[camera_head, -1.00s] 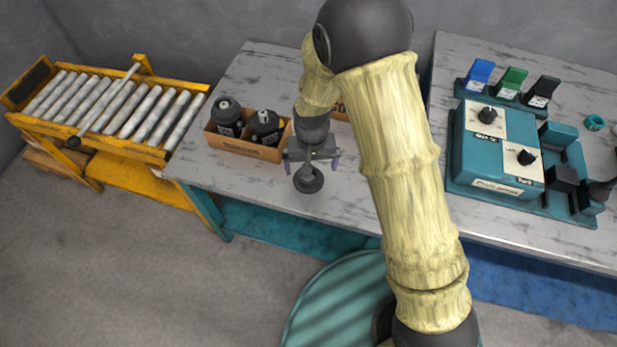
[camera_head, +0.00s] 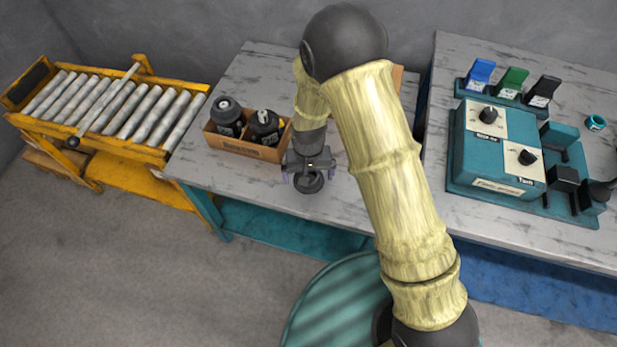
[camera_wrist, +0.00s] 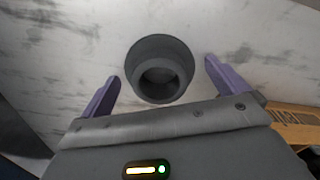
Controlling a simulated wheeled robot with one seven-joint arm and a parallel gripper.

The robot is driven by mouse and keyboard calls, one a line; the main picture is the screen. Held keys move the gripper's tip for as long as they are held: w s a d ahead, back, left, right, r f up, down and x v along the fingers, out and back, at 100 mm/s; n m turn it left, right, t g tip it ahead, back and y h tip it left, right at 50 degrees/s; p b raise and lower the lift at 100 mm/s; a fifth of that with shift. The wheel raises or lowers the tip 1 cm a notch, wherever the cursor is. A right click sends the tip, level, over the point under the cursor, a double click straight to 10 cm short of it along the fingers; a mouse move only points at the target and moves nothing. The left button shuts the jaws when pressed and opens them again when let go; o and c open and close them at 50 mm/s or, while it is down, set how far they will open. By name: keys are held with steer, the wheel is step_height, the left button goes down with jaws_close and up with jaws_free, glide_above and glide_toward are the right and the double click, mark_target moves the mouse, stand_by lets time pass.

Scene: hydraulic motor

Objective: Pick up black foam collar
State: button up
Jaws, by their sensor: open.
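The black foam collar (camera_head: 309,183) is a dark ring-shaped piece on the left table, near its front edge. In the wrist view the collar (camera_wrist: 160,68) shows as a dark grey round body with a central hole, near the middle top. My gripper (camera_head: 308,178) is above the collar in the head view and hides part of it. In the wrist view the two purple fingers of my gripper (camera_wrist: 160,83) are spread on the left and right of the collar, with clear gaps on both sides. Nothing is held.
A cardboard box (camera_head: 241,147) with two dark bottle-like parts stands left of my gripper. Another cardboard box (camera_head: 397,78) is partly hidden behind my arm. A teal machine (camera_head: 497,150) stands on the right table. A yellow roller conveyor (camera_head: 110,110) stands at left.

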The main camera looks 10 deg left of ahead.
steer(key=c, duration=1)
steer(key=shift+c, duration=0.2)
step_height(320, 180, up, 10)
steer(key=p, duration=0.1)
steer(key=shift+w, duration=0.1)
